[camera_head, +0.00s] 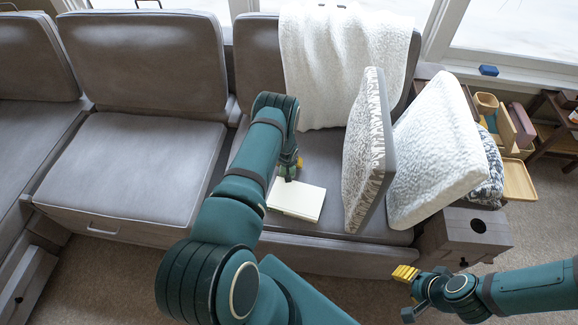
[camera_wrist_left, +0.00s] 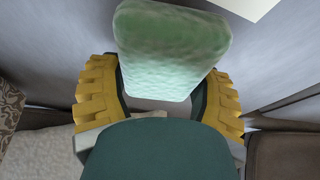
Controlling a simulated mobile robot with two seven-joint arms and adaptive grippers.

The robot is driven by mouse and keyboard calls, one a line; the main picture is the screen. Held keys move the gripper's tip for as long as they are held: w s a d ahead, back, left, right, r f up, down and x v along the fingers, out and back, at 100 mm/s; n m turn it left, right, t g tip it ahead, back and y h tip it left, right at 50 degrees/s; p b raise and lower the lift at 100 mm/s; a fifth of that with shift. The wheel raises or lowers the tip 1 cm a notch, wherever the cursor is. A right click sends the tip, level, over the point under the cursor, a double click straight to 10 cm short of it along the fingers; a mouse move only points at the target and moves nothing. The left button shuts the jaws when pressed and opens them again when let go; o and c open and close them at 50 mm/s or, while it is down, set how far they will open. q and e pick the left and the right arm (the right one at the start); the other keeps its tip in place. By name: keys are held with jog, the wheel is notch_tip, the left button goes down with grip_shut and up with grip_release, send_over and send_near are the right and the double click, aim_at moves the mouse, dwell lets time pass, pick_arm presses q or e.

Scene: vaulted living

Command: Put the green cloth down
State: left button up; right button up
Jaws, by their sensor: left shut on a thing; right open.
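The green cloth (camera_wrist_left: 172,48) is a pale green, soft-looking folded piece between the yellow fingers of my left gripper (camera_wrist_left: 160,97) in the left wrist view. That gripper is shut on it. In the head view my left gripper (camera_head: 290,167) is above the sofa seat (camera_head: 322,150), just behind a pale flat book or pad; my arm hides most of the cloth there. I cannot tell whether the cloth touches the seat. My right gripper (camera_head: 408,290) is open and empty, low at the right, in front of the sofa.
The pale book or pad (camera_head: 297,199) lies on the seat. A patterned cushion (camera_head: 366,150) and a white cushion (camera_head: 437,150) lean to its right. A white throw (camera_head: 340,60) hangs over the backrest. The left seat (camera_head: 135,160) is clear. A wooden side box (camera_head: 463,235) stands near my right gripper.

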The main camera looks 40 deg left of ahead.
pick_arm(q)
jog(key=shift+f, duration=0.55)
jog(key=shift+f, duration=0.1)
jog(key=o, duration=1)
jog(key=shift+o, duration=0.2)
